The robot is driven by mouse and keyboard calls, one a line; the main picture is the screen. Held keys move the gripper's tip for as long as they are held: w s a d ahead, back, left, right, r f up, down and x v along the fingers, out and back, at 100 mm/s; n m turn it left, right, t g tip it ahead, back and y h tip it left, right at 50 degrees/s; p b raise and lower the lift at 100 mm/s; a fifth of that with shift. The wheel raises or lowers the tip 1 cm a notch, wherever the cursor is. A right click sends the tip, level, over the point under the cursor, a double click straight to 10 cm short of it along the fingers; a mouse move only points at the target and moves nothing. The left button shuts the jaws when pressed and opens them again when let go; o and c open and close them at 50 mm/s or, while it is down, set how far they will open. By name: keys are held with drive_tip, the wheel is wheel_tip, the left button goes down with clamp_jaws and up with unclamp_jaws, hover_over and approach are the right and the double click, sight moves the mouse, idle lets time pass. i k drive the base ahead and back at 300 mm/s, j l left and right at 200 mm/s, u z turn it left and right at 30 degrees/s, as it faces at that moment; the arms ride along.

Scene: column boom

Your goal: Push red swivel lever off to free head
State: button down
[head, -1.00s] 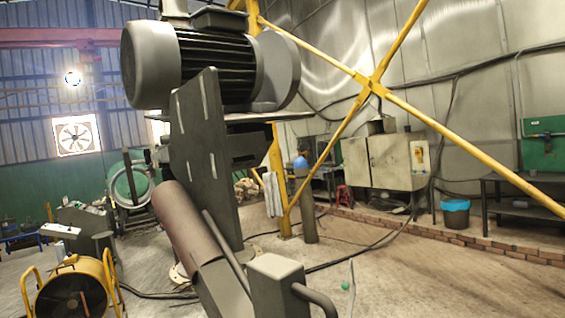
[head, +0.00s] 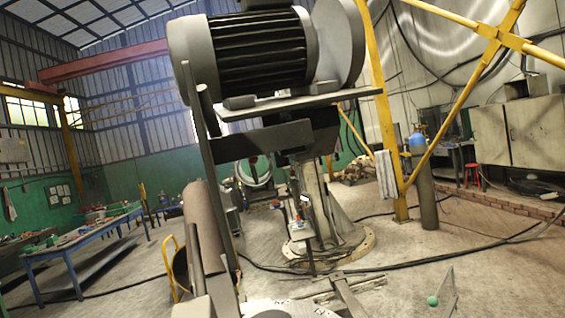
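The boom head with its grey finned motor (head: 262,48) and round end disc (head: 343,40) fills the upper middle of the head view. A flat plate (head: 290,103) lies under the motor. A brown cylinder (head: 203,225) hangs tilted at its lower left, beside a dark upright plate. The grey column (head: 318,200) stands behind on a round floor flange. Small parts with touches of red (head: 304,203) show in front of the column. They are too small to tell whether one is the red swivel lever. I cannot make out my gripper or its fingers.
A blue table (head: 85,248) with loose items stands at left. A yellow post (head: 384,130) and braces, a gas cylinder (head: 424,190) and a red stool (head: 473,174) are at right. Cables cross the floor. A green ball (head: 433,300) is beside a thin grey plate (head: 447,293).

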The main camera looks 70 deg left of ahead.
sight(253, 160)
drive_tip(key=i+u, duration=0.45)
drive_tip(key=i+l+u, duration=0.1)
drive_tip(key=i+u, duration=0.9)
drive_tip(key=u, duration=0.15)
drive_tip(key=i+l+u, duration=0.2)
drive_tip(key=u, duration=0.15)
drive_tip(key=i+l, duration=0.1)
drive_tip(key=i+u, duration=0.05)
drive_tip(key=i, duration=0.05)
